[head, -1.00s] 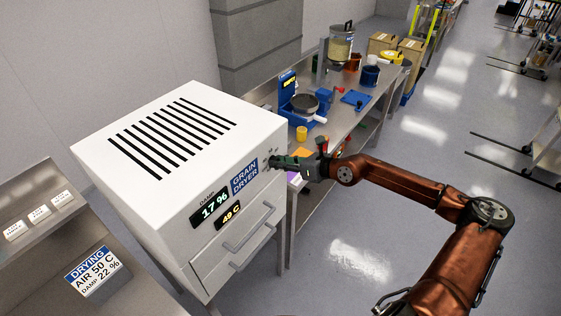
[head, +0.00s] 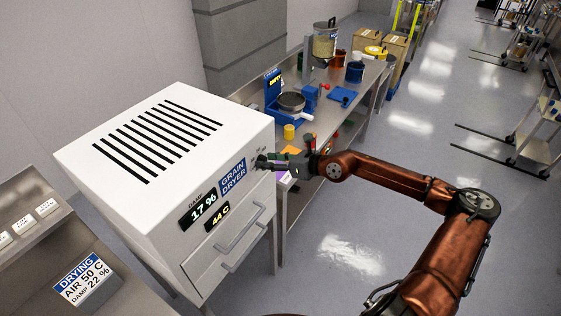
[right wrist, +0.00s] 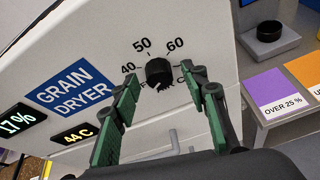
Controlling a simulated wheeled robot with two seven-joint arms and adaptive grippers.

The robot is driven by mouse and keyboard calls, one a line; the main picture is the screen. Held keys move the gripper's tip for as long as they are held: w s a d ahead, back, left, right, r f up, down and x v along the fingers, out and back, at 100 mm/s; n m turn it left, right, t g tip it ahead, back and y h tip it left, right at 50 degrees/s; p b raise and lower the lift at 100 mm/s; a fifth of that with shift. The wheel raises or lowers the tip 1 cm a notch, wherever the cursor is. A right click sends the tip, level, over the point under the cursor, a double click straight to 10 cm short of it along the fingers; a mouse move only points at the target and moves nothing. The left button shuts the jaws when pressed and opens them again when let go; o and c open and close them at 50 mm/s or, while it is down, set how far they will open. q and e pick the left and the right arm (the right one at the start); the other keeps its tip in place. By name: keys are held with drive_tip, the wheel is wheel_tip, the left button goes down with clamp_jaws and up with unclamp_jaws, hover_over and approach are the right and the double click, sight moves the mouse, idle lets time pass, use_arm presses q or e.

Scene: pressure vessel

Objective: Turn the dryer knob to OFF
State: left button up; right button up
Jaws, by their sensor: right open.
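The white grain dryer (head: 230,265) stands at left, with a damp display (head: 203,208) reading 17 % and a temperature display (head: 218,217) reading 44 C. Its black knob (right wrist: 158,72) shows in the right wrist view, with 40, 50 and 60 printed around it and lettering below partly hidden. My right gripper (head: 262,162) is at the dryer's front by the knob. In the right wrist view its green and dark fingers (right wrist: 165,82) are open, one on each side of the knob, with visible gaps. The knob's pointer is not clear. My left gripper is out of view.
The dryer's drawer handles (head: 240,228) stick out below the gripper. A metal bench (head: 335,118) with a blue scale (head: 290,105) and coloured cards lies behind it. A "drying" sign (head: 85,278) stands at lower left.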

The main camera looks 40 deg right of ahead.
drive_tip(key=v, duration=1.1)
drive_tip(key=shift+s+r, duration=0.2)
drive_tip(key=shift+s, duration=0.1)
drive_tip(key=shift+d, duration=0.2)
